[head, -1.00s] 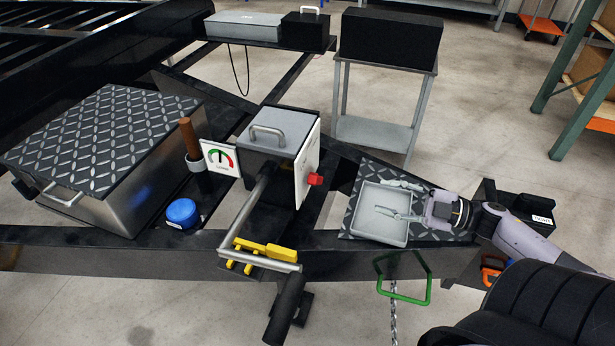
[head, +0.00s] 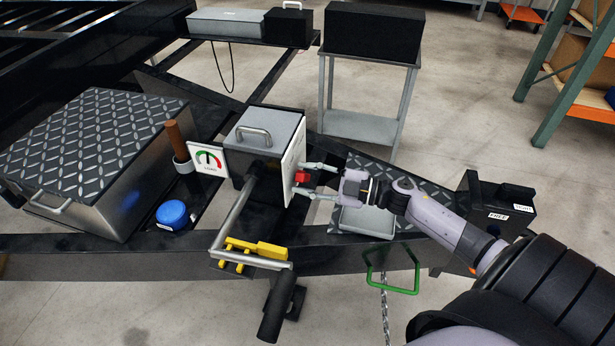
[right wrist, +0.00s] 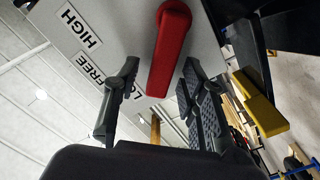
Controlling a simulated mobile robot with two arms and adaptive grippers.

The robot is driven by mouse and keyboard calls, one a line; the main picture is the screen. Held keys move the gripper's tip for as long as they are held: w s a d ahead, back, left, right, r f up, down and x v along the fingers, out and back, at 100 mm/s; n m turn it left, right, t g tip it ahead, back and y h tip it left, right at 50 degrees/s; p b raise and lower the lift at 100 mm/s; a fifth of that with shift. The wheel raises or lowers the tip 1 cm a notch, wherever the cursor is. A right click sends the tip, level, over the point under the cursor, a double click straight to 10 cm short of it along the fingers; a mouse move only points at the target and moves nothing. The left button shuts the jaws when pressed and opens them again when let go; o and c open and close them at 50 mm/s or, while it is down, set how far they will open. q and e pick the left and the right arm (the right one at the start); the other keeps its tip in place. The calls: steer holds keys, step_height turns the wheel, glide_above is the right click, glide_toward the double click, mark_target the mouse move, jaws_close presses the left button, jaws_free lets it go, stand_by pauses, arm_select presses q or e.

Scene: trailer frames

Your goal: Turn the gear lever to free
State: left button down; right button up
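The red gear lever (head: 301,176) is on the white panel (head: 291,163) on the right side of the grey box. In the right wrist view, the lever (right wrist: 166,50) has its free end beside a partly covered label starting "LO". A FREE label (right wrist: 90,72) and a HIGH label (right wrist: 80,28) are to its left. My right gripper (head: 309,180) is open, with one finger on each side of the lever. It also shows in the right wrist view (right wrist: 160,82), with gaps between its fingers and the lever. My left gripper is not in view.
A grey tray (head: 366,222) lies below my right gripper on the tread plate. A crank pipe with a yellow piece (head: 256,248) runs in front of the box. A green handle (head: 392,290) hangs at the front beam. A black case (head: 497,205) stands at right.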

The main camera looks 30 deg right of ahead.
steer(key=shift+c, duration=0.3)
jaws_close()
stand_by(0.6)
